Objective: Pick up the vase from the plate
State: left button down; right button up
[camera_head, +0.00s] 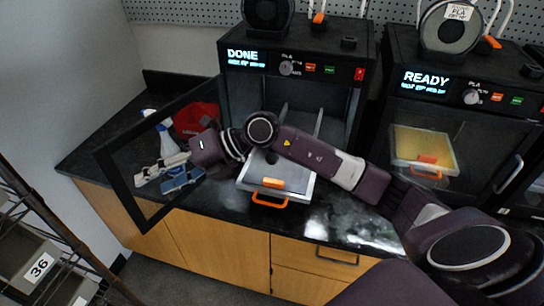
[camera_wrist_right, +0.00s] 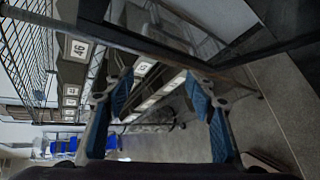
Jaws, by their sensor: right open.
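The plate (camera_head: 244,180), a pale tray with an orange handle, sticks out of the open left printer (camera_head: 300,95) marked DONE. I cannot make out a vase; my right arm crosses in front of the printer's opening and hides part of the plate. My right gripper (camera_head: 160,181) is left of the plate, seen through the printer's open door, and points away from the plate. In the right wrist view its blue-padded fingers (camera_wrist_right: 165,105) are apart with nothing between them. My left gripper is not in view.
The open door's black frame (camera_head: 121,185) stands around my gripper in the picture. A spray bottle (camera_head: 163,138) and a red object (camera_head: 195,119) are on the dark counter (camera_head: 95,150). A closed READY printer (camera_head: 480,135) is at right. Wire shelving (camera_wrist_right: 30,50) shows in the wrist view.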

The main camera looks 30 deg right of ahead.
jog(key=w+d+f+h, duration=0.1)
jog(key=d+f+h, duration=0.15)
jog(key=d, duration=0.35)
jog(key=w+d+f+h, duration=0.2)
jog(key=d+h, duration=0.1)
jog(key=d, duration=0.3)
jog(key=m+g+h, duration=0.2)
jog(key=m+h, duration=0.1)
jog(key=h, duration=0.4)
send_over(272, 156)
jog(key=shift+s+d+r, duration=0.25)
jog(key=shift+s+r, duration=0.05)
jog(key=shift+r, duration=0.1)
jog(key=p+x, duration=0.3)
jog(key=x, duration=0.3)
jog(key=shift+d+f, duration=0.1)
jog(key=shift+f, duration=0.1)
jog(key=shift+w+f, duration=0.15)
jog(key=shift+f, duration=0.2)
jog(key=shift+c, duration=0.5)
jog(key=c, duration=0.7)
